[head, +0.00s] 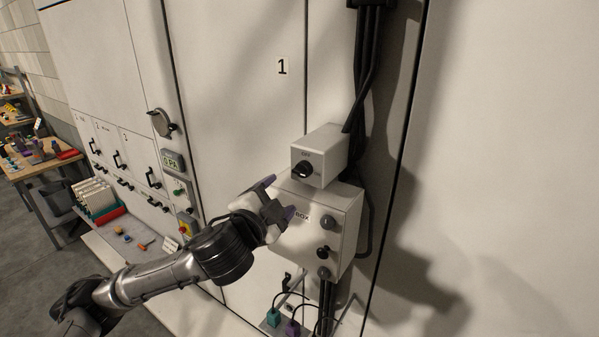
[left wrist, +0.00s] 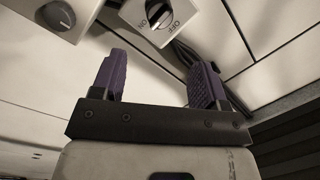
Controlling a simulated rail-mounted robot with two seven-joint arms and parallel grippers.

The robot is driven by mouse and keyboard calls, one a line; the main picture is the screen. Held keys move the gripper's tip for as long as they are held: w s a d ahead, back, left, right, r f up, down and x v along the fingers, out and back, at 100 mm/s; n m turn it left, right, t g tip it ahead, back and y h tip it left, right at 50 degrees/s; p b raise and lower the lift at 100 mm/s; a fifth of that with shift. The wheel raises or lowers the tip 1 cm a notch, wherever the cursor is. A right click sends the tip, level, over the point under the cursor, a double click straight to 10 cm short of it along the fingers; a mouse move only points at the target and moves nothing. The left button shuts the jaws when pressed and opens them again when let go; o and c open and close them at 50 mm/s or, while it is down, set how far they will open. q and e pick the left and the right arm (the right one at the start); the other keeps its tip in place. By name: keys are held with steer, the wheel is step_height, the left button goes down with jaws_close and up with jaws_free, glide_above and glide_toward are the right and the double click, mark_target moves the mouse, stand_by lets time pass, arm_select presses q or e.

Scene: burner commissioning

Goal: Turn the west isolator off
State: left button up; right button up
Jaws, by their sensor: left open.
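A white switch box (head: 322,152) with a black rotary knob (head: 302,170) is on the pale cabinet wall under the numeral 1. The same knob shows in the left wrist view (left wrist: 158,12), with ON and OFF printed beside it. I cannot tell for sure which mark it points at, and no label reads west. My left gripper (head: 279,198) is open and empty, with purple fingers, below and left of the knob. In the left wrist view its fingers (left wrist: 158,78) stand wide apart with the knob beyond them. My right gripper is not in view.
A lower white box (head: 318,215) with small knobs sits just under the switch box, close to my left fingers. Black cables (head: 366,75) run down beside both. Another handle (head: 161,123) is on the wall at left. A bench (head: 42,165) stands far left.

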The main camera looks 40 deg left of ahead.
mark_target(300, 173)
arm_select(q)
steer(key=p+x, duration=0.3)
steer(key=x, duration=0.6)
steer(key=shift+w+r, duration=0.1)
steer(key=shift+w, duration=0.25)
steer(key=shift+w+a+p, duration=0.15)
steer(key=shift+w+p, duration=0.15)
steer(key=shift+w, duration=0.3)
steer(key=shift+c, duration=0.4)
steer(key=c, duration=0.8)
steer(key=shift+c, duration=0.2)
